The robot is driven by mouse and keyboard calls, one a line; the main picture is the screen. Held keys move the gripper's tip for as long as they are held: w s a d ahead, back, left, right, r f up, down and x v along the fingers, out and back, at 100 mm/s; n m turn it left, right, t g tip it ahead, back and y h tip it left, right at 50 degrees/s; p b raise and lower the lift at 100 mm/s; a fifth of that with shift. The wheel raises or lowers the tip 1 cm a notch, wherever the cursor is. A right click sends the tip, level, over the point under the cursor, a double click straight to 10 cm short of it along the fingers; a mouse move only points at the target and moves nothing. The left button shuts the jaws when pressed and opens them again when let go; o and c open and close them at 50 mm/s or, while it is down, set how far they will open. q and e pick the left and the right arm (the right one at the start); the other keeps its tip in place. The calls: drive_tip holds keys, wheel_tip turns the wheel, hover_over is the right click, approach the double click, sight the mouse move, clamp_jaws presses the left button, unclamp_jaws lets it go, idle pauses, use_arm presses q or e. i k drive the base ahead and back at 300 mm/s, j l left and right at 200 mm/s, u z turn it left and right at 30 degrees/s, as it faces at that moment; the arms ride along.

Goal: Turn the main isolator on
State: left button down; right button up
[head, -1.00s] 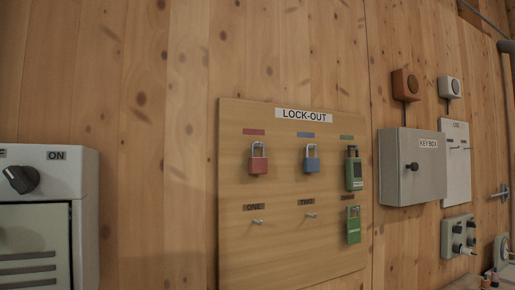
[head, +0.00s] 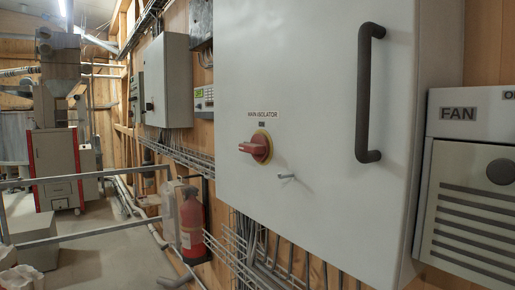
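The main isolator (head: 257,148) is a red rotary handle on a yellow round plate, on the front of a large light-grey cabinet (head: 310,100). A label reading MAIN ISOLATOR sits above it, with a smaller mark, apparently ON, just over the plate. The red handle lies roughly sideways, its grip end toward the left. A small metal peg (head: 287,177) sticks out of the cabinet to its lower right. Neither of my grippers is in the head view.
A dark vertical bar handle (head: 367,92) stands out from the cabinet. A FAN box (head: 470,180) with a dark knob hangs at the right. Below left are a red fire extinguisher (head: 191,226), wire cable trays and a grey railing (head: 85,177). Open floor shows at the left.

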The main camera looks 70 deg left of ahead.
sight(259, 147)
drive_tip(key=u, duration=2.4)
drive_tip(key=j+z, duration=0.15)
drive_tip(key=z, duration=0.45)
drive_tip(key=i+j+z, duration=0.1)
drive_tip(key=j+z, duration=0.15)
drive_tip(key=j, duration=0.2)
drive_tip(key=i+j+z, duration=0.1)
drive_tip(key=j+z, duration=0.15)
drive_tip(key=j, duration=0.2)
drive_tip(key=j+z, duration=0.15)
drive_tip(key=j, duration=0.8)
